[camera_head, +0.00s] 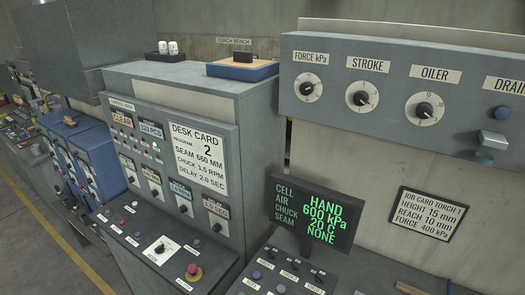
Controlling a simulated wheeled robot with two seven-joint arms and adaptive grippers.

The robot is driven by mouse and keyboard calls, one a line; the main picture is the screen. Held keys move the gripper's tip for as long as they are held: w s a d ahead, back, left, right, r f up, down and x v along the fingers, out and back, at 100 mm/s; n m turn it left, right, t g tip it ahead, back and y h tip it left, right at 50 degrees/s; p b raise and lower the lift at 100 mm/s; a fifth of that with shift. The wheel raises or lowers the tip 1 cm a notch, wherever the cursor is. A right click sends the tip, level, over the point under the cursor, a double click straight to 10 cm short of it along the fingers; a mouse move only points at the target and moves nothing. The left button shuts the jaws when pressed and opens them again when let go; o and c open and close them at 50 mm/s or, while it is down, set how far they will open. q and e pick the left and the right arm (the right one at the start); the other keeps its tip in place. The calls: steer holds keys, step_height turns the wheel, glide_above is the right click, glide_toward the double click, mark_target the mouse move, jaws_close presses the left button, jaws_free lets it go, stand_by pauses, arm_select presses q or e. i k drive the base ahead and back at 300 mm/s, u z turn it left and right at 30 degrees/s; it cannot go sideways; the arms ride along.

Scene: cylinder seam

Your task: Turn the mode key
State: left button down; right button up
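I cannot tell for sure which control is the mode key. A white plate with a small dark switch (160,248) lies on the sloping front of the desk, left of a red mushroom button (193,270); its markings are too small to read. A row of small dark switches (294,264) sits on the panel below the green-lettered display (315,213); their labels are also unreadable. The display's top line reads CELL HAND. Neither of my grippers is in view.
The grey desk cabinet (185,85) carries a desk card (198,158) and several knobs. A wall box (400,125) with FORCE, STROKE and OILER dials overhangs at upper right. A job card (427,216) hangs below it. Blue cabinets (85,150) stand at left.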

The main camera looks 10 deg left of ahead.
mark_target(160, 249)
steer(key=u, duration=1.25)
